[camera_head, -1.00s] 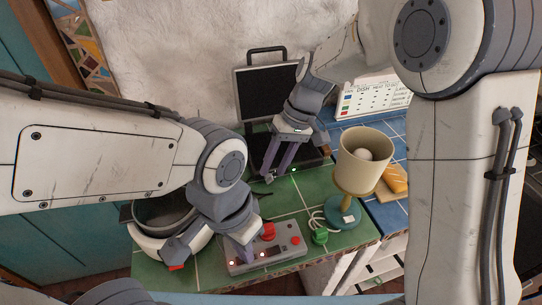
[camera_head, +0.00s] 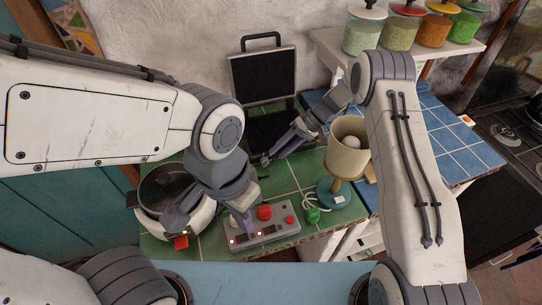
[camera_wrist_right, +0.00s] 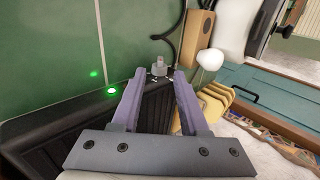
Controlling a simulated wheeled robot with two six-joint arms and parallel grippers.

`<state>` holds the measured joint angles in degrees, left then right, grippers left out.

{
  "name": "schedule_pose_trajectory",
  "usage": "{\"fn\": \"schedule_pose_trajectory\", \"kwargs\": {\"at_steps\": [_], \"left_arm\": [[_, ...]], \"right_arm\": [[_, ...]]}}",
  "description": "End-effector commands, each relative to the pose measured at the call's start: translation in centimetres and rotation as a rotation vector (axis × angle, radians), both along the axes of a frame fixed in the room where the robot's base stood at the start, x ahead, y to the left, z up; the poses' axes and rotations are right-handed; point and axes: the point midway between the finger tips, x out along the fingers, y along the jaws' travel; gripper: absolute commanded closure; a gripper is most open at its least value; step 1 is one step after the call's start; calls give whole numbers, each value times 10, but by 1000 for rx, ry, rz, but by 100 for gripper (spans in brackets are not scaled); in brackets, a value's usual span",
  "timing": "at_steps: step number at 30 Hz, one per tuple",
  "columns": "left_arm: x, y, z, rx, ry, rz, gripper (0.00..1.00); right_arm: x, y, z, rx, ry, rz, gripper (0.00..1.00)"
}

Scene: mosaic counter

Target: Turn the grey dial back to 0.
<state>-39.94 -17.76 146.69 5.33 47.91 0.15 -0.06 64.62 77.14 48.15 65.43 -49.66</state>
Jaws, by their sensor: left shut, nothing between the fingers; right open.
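A small grey dial (camera_wrist_right: 158,66) with pale marks around its foot shows in the right wrist view, by the edge of the black case. I cannot read its setting. My right gripper (camera_wrist_right: 160,75) is open, with its purple fingers on either side of the dial in that view; I cannot tell whether they touch it. In the head view the right gripper (camera_head: 267,158) reaches down-left to the front of the open case, and the dial is too small to make out. My left gripper (camera_head: 243,234) is shut and empty, low over the grey control box (camera_head: 270,237).
The black case (camera_head: 262,78) stands open at the back; a green light (camera_wrist_right: 112,91) glows at its edge. A lamp (camera_head: 347,160) stands close right of the right gripper. A round pot (camera_head: 145,212) is at the left. The box has a red knob (camera_head: 264,212).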

Motion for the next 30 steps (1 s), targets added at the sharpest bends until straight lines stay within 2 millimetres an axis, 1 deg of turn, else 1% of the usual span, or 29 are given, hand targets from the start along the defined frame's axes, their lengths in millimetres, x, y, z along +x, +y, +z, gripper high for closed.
{"fn": "schedule_pose_trajectory", "kwargs": {"at_steps": [1,6,9,14,20,23,24,30], "left_arm": [[0,0,8,0,0,0,100],[0,0,18,0,0,-1,100],[0,0,21,0,0,-2,100],[0,0,21,0,0,-3,100],[0,0,21,0,0,-3,100],[0,0,21,0,0,-2,100],[0,0,21,0,0,-2,100],[0,0,21,0,0,-2,100]], "right_arm": [[-3,8,-4,0,4,3,56],[-9,25,-23,0,4,2,56],[-10,31,-30,-1,1,1,56],[-11,35,-35,-1,-1,1,56],[-11,35,-36,-1,-1,1,56],[-11,34,-35,-1,0,0,91],[-11,34,-35,-1,0,0,100],[-11,34,-35,-7,-2,0,100]]}}
